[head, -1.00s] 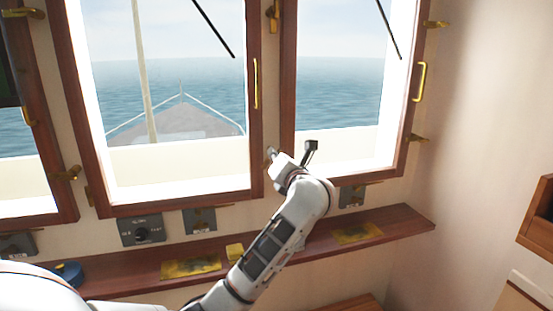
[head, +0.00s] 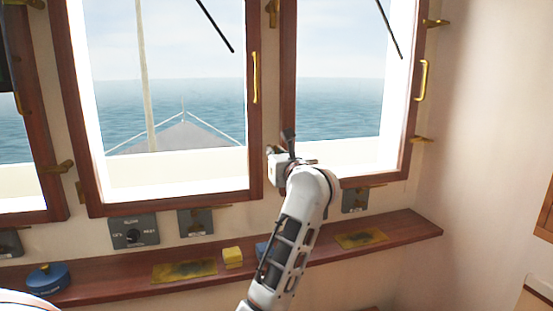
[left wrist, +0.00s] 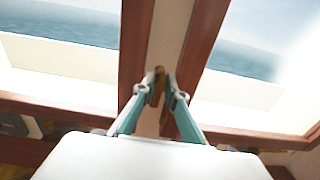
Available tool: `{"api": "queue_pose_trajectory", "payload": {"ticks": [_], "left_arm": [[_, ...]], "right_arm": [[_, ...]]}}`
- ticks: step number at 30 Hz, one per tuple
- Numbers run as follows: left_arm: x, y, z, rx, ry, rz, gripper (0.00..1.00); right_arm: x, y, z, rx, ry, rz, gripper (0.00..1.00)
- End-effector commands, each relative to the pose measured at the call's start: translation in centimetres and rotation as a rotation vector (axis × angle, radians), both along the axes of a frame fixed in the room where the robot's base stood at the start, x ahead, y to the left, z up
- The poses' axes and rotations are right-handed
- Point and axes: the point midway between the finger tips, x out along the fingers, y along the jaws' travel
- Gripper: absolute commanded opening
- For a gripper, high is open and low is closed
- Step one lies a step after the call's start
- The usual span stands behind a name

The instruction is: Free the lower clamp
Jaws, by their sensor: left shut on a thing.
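The lower brass clamp (left wrist: 156,86) sits on the post between the two windows and shows between my fingertips in the left wrist view. My left gripper (left wrist: 162,84) is shut on it, with a finger on each side. In the head view my left gripper (head: 272,152) is at the lower part of that post, and my wrist hides most of it and the clamp. An upper brass clamp (head: 272,12) is higher on the same post. My right gripper is not in view.
A wooden ledge (head: 110,286) runs below the windows, with a blue round object (head: 48,278), a yellow block (head: 232,257) and yellow plates (head: 185,270) on it. Brass handles (head: 254,78) stand out from the window frames. A wooden shelf edge (head: 546,212) is at the right.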

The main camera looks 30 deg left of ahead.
Motion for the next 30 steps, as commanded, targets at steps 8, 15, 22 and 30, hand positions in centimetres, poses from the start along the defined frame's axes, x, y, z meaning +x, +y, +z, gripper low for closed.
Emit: {"api": "queue_pose_trajectory", "payload": {"ticks": [8,15,22,30], "left_arm": [[-0.01,-0.02,0.01,-0.018,-0.020,0.000,0.00],[-0.01,-0.02,0.05,-0.018,-0.021,-0.001,0.00],[-0.01,-0.02,0.06,-0.017,-0.020,0.000,0.28],[-0.19,-0.28,0.02,-0.017,-0.020,-0.001,0.28]], "right_arm": [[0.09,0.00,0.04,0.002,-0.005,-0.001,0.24],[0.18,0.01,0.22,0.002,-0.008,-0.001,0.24],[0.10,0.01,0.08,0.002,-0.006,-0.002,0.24],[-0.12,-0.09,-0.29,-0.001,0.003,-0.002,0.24]]}}
